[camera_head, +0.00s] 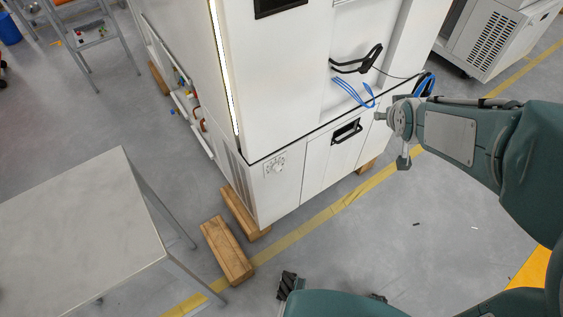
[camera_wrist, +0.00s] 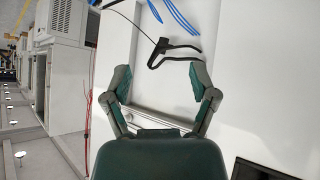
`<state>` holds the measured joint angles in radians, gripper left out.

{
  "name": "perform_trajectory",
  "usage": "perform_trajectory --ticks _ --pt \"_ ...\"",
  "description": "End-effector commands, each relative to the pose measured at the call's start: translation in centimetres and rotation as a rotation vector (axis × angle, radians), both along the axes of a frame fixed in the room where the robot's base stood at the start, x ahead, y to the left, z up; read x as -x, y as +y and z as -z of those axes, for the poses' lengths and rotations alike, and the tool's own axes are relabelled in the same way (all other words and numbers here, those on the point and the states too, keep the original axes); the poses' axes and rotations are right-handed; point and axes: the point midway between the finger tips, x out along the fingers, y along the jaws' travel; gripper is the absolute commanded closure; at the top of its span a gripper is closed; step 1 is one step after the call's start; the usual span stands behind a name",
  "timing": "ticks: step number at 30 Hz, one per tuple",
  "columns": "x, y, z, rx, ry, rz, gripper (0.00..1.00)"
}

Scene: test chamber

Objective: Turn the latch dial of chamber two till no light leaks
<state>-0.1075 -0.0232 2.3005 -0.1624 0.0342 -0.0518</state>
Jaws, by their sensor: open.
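A white chamber (camera_head: 270,100) stands in the middle of the head view. A bright line of light (camera_head: 223,70) runs down its left front edge. A round latch dial (camera_head: 275,164) sits on the lower front panel, near the left corner; its exact setting is too small to read. No chamber number is legible. My gripper (camera_head: 388,140) is open and empty, to the right of the dial and well apart from it, near the chamber's right front. In the wrist view my gripper (camera_wrist: 164,86) has its fingers spread before a white panel; the dial does not show there.
A grey table (camera_head: 80,230) stands at left. The floor before the chamber is mostly clear.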

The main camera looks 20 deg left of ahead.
Motion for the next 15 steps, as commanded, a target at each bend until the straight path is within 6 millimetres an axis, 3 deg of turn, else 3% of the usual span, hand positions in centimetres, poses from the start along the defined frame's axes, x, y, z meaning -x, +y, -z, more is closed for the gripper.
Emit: perform_trajectory --ticks 6,15 --pt "-5.1 3.4 5.1 0.001 -0.09 -0.114 0.25" --pt "-9.1 8.6 13.0 -0.041 -0.224 -0.274 0.25"
